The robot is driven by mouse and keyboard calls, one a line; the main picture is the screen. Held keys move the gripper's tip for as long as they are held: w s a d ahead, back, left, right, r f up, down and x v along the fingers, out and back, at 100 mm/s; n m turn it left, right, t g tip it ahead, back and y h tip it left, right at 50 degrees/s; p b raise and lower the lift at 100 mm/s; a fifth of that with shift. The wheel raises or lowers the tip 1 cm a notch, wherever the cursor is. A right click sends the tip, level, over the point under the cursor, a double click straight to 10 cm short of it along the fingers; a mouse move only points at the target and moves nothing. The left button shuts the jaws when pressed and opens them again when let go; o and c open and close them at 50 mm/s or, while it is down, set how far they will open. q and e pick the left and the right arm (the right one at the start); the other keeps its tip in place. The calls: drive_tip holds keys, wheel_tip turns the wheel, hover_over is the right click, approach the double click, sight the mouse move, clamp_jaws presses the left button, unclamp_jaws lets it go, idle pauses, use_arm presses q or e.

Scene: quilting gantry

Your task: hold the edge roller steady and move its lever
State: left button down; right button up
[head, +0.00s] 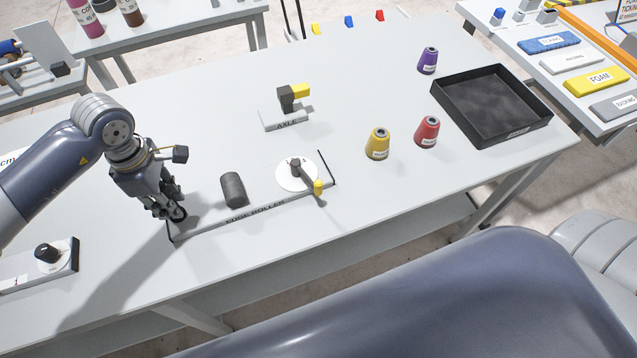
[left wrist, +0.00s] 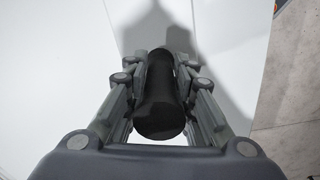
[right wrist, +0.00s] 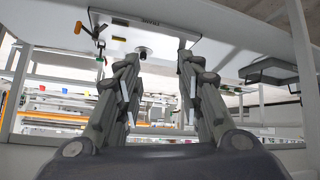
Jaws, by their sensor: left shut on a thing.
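The edge roller (head: 255,212) is a long, low light-grey plate with its name on the front, near the table's front edge. Its lever (head: 307,175), with a yellow knob (head: 318,187), sits on a white dial (head: 290,181) at the right end and points toward the front right. A dark upright cylinder (head: 233,189) stands near the plate's middle. My left gripper (head: 177,212) is low at the plate's left end. In the left wrist view its fingers close on a black cylindrical grip (left wrist: 160,105). My right gripper (right wrist: 157,62) shows only in its wrist view, fingers apart and empty.
The axle block (head: 284,118) stands behind the roller. Yellow (head: 377,144), red (head: 427,132) and purple (head: 427,61) cones and a black tray (head: 490,105) are to the right. A knob box (head: 40,265) lies at left. Table space in front of the lever is clear.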

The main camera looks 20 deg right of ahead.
drive_tip(key=w+a+r+n+t+y, duration=0.1)
drive_tip(key=a+r+y, duration=0.1)
drive_tip(key=r, duration=0.4)
drive_tip(key=w+a+r+n+t+y, duration=0.1)
drive_tip(key=w+a+r, duration=0.15)
drive_tip(key=r, duration=0.35)
drive_tip(key=t+y, duration=0.4)
drive_tip(key=t, duration=0.1)
approach(321, 189)
drive_tip(key=shift+m, duration=0.4)
drive_tip(key=x, duration=1)
drive_tip(key=shift+w+a, duration=0.1)
drive_tip(key=shift+w, duration=0.3)
clamp_jaws()
drive_tip(key=shift+s+a, duration=0.1)
